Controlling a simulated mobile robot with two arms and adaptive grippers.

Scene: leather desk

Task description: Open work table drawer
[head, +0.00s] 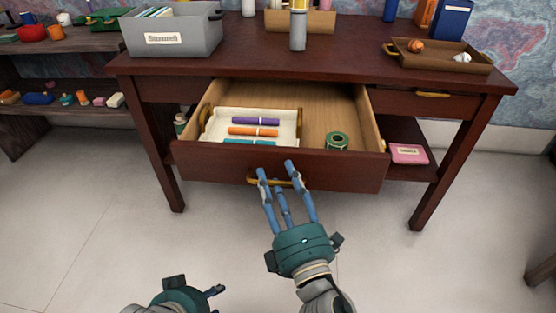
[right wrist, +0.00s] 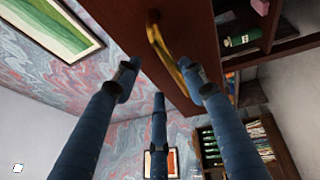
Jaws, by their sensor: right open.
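The dark red-brown work table (head: 340,58) stands ahead with its middle drawer (head: 340,172) pulled out. Inside the drawer are a white tray (head: 215,133) with several coloured markers and a green tape roll (head: 336,141). A brass handle (head: 256,180) is on the drawer front; it also shows in the right wrist view (right wrist: 160,45). My right gripper (head: 276,172) is open, its blue fingers at the handle. I cannot tell whether they touch it. My left gripper (head: 214,291) is low at the bottom edge, away from the table; its fingers barely show.
On the tabletop are a grey labelled bin (head: 172,36), a brown tray (head: 437,60) and a bottle (head: 298,28). A smaller shut drawer (head: 430,103) is at right. A pink box (head: 408,153) sits on the lower shelf. A side shelf (head: 65,110) stands at left. The floor in front is clear.

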